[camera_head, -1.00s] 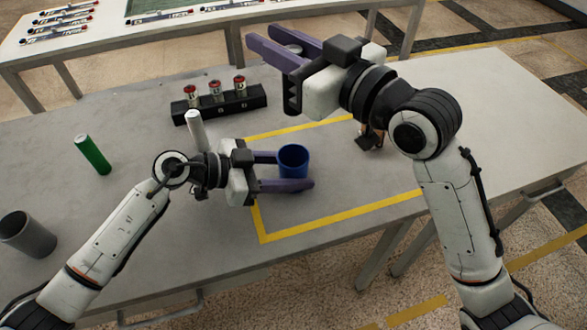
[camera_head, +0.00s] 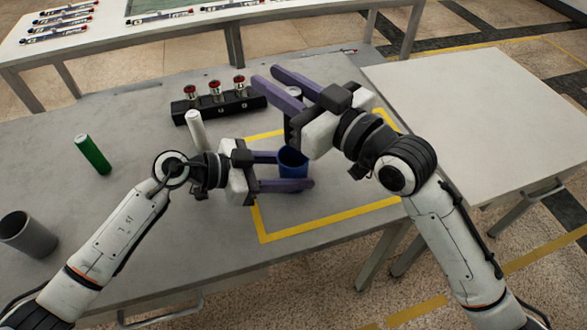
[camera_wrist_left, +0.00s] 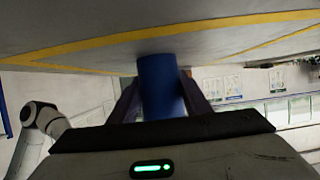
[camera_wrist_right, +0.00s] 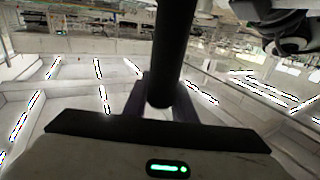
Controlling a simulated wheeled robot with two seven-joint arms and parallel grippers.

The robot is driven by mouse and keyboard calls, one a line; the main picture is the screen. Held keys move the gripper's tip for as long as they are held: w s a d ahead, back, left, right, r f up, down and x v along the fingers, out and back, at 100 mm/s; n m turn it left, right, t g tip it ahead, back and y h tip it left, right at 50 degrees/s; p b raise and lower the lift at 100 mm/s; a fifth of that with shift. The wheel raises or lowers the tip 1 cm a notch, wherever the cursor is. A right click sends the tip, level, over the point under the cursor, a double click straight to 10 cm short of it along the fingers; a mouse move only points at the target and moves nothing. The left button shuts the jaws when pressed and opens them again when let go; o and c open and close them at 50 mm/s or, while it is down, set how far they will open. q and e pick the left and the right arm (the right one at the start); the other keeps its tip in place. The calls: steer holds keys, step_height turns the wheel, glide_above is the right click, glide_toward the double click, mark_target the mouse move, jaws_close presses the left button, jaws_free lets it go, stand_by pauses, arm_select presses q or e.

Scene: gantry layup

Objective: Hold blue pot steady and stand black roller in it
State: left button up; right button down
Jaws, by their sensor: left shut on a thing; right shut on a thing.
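The blue pot (camera_head: 293,161) stands upright on the grey table inside the yellow outline. My left gripper (camera_head: 298,172) is shut around it, one purple finger on each side; the left wrist view shows the pot (camera_wrist_left: 161,88) between the fingers. My right gripper (camera_head: 282,84) is above and behind the pot, shut on the black roller. The roller's grey end (camera_head: 294,91) shows between the fingers, and its dark shaft (camera_wrist_right: 175,45) fills the middle of the right wrist view. The head view does not clearly show the gap between the roller's lower end and the pot.
A black rack (camera_head: 222,105) with several red-topped vials stands behind my left gripper. A white cylinder (camera_head: 196,131) stands close to my left wrist. A pale table (camera_head: 500,110) at the right is bare.

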steer(key=shift+f, duration=2.1)
steer(key=c, duration=1.4)
jaws_free()
steer(key=shift+f, duration=0.1)
steer(key=v, duration=1.2)
arm_select(q)
steer(key=o, duration=1.1)
steer(key=shift+a, duration=0.1)
